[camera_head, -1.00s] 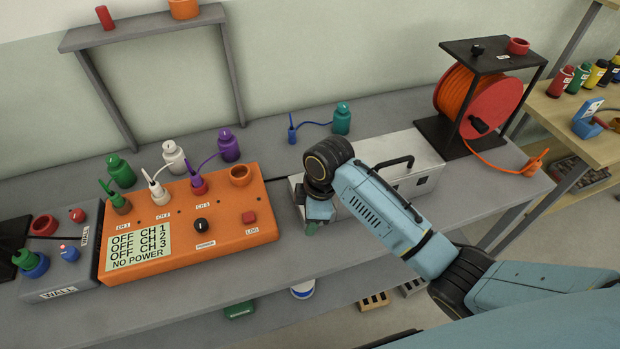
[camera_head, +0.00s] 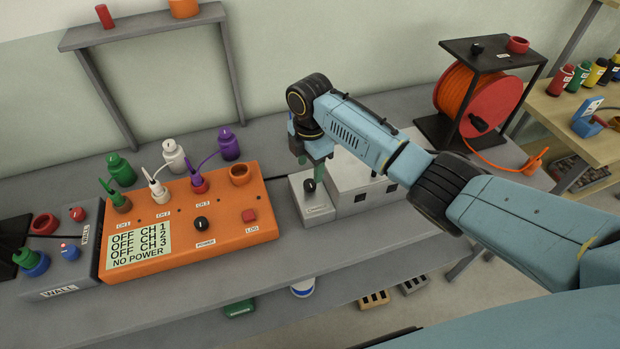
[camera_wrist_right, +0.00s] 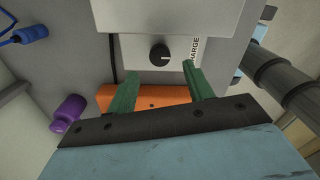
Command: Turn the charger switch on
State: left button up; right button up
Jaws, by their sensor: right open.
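The charger (camera_head: 356,184) is a light grey box on the bench, right of the orange unit. Its lower left block bears a label and a black round knob, the switch (camera_head: 309,186). In the right wrist view the switch (camera_wrist_right: 160,54) has a pale pointer mark and sits beside a label, partly readable as "ARGE". My right gripper (camera_head: 315,180) points down above that block, close to the switch. In the wrist view its green fingers (camera_wrist_right: 160,82) are apart and empty, with the switch showing between and beyond them. I cannot tell whether they touch anything. My left gripper is not in view.
An orange unit (camera_head: 190,240) with "NO POWER" on its display stands left of the charger, several bottles behind it. A grey wall box (camera_head: 75,283) is at far left. A cable reel (camera_head: 480,95) stands at right. The bench front (camera_head: 285,255) is clear.

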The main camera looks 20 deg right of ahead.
aim_at(310, 183)
notch_tip(310, 183, down, 6)
jog(key=shift+r+b, duration=0.25)
jog(key=shift+b, duration=0.05)
jog(key=c, duration=1)
